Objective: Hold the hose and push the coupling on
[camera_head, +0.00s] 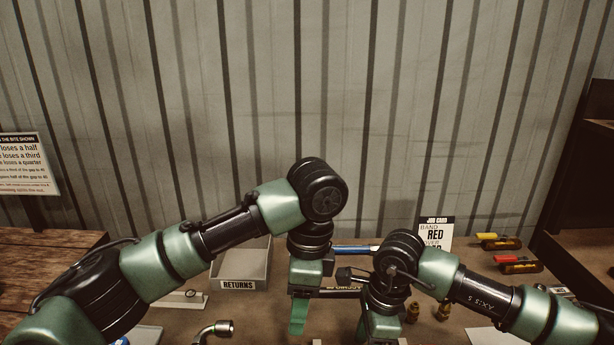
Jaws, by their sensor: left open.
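My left gripper (299,316) points down near the middle of the bench, and one green finger shows clearly; it is open with nothing seen in it. My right gripper (381,328) points down just right of it, and its fingertips are cut off by the bottom edge. A bent metal fitting (222,328), possibly a coupling, lies left of my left gripper. Two small brass fittings (412,311) (443,311) stand right of my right gripper. A blue bar-like piece (354,248) lies behind the wrists, partly hidden; I cannot tell whether it is the hose.
A grey RETURNS bin (240,268) stands left of my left gripper. A job card (436,233) reading "BAND RED OVER" stands behind my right arm. Yellow-and-black (499,242) and red-and-black (519,265) items lie at the right. A corrugated wall (420,100) closes the back.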

